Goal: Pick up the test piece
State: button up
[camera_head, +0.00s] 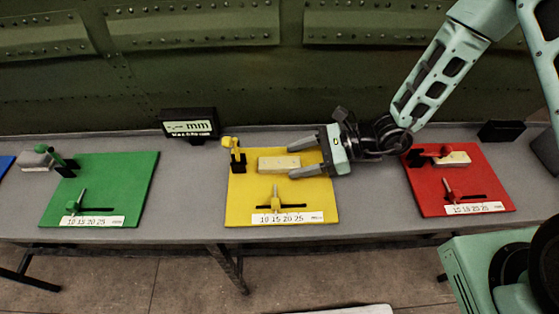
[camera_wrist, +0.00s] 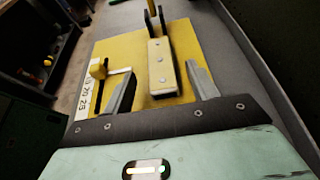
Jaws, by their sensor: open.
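A cream block (camera_head: 276,163), which looks like the test piece, lies on the yellow board (camera_head: 240,205). My gripper (camera_head: 291,163) reaches in from the right over the yellow board. Its two fingers are spread, one on each side of the block's near end. In the wrist view my gripper (camera_wrist: 160,69) shows gaps between both fingers and the block. Nothing is held.
A yellow lever clamp (camera_head: 233,152) stands at the board's left, and a slider (camera_head: 276,199) at its front. A green board (camera_head: 110,180) and a red board (camera_head: 430,190) with similar fixtures flank it. A display (camera_head: 189,127) stands behind on the grey table (camera_head: 190,205).

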aim_at(282, 162)
jog(key=shift+p+x, duration=0.35)
jog(key=shift+x, duration=1.35)
jog(key=shift+a+r, duration=0.1)
jog(key=shift+r, duration=0.05)
jog(key=c, duration=1.1)
